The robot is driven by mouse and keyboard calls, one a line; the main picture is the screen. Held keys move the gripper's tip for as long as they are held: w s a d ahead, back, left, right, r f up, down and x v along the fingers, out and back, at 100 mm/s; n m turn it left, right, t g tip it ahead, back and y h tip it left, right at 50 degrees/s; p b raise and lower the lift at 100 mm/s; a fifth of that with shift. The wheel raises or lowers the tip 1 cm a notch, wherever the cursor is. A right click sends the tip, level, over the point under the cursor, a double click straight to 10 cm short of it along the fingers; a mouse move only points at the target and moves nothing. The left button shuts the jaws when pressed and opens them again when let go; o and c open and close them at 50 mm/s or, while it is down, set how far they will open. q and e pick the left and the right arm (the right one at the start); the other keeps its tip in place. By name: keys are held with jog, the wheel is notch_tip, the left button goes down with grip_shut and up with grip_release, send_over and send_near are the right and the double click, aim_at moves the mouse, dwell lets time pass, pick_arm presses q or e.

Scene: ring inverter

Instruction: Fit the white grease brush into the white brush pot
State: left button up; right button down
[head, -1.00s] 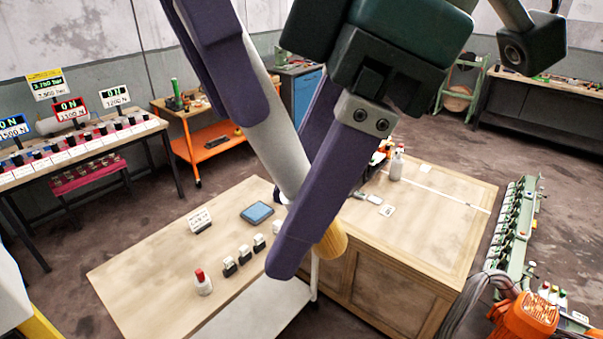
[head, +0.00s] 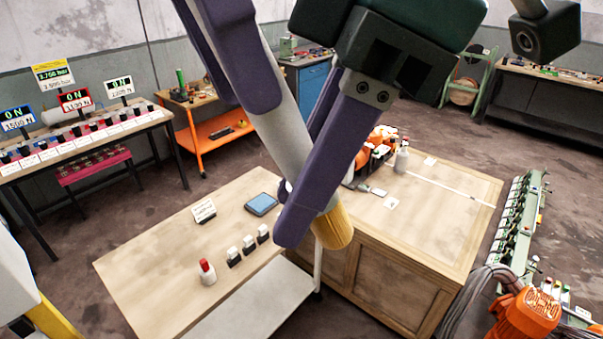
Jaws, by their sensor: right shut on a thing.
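The grease brush has a pale white-grey handle (head: 283,139) and a thick bundle of yellow bristles (head: 336,229) at its lower end. It hangs tilted in front of the camera, bristles down to the right. My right gripper (head: 293,212), with a dark green body and purple fingers, is shut on the brush, one finger crossing in front of the handle. My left gripper (head: 246,100) is at the upper left, its purple fingers close beside the upper handle. I cannot tell whether they touch it. I cannot make out the white brush pot.
Below is a wooden bench (head: 150,262) with a red-capped bottle (head: 207,273), several small black-and-white blocks (head: 248,244) and a blue tablet (head: 261,204). A wooden cabinet (head: 450,220) stands to the right with a white bottle (head: 402,160) on top. An orange machine (head: 523,318) is at lower right.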

pick_arm(q)
jog(key=shift+o, duration=1.4)
